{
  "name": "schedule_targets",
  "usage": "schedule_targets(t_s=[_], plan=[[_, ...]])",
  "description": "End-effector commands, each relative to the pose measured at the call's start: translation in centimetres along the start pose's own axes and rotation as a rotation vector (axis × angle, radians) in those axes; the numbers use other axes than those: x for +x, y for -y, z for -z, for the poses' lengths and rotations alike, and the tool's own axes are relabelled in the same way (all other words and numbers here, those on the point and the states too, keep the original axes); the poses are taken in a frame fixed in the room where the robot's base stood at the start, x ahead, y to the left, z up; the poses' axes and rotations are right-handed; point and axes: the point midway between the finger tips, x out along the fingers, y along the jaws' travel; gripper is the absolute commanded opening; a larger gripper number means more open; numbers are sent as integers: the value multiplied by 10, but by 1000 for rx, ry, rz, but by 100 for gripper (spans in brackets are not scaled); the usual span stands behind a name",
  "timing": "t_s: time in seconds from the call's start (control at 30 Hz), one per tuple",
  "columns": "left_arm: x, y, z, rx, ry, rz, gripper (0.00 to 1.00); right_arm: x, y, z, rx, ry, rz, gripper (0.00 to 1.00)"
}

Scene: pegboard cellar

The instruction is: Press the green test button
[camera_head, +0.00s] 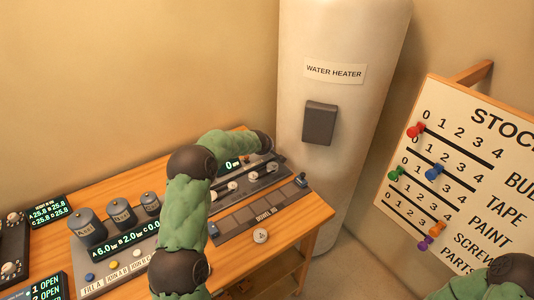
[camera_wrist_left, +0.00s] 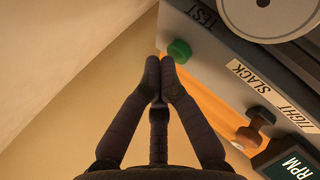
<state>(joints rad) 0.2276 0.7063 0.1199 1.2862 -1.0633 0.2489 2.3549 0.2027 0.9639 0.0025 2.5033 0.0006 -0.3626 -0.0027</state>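In the head view my left arm reaches over the bench and covers part of the equipment; the button cannot be made out there. My right arm shows only at the bottom right corner, and its gripper is out of view.
The left wrist view shows a brown knob (camera_wrist_left: 255,130) by a "SLACK TIGHT" label (camera_wrist_left: 270,95) and an RPM display (camera_wrist_left: 292,165). A wooden bench (camera_head: 300,222) holds several panels. A water heater (camera_head: 335,100) stands behind, a stock board (camera_head: 455,170) at right.

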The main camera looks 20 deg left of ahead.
Motion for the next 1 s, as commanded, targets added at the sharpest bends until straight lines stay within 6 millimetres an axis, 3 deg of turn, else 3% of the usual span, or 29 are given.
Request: schedule_targets(t_s=[1.0], plan=[[3,3,0,-1,0,0,0,7,-2,0,0,0,0,0]])
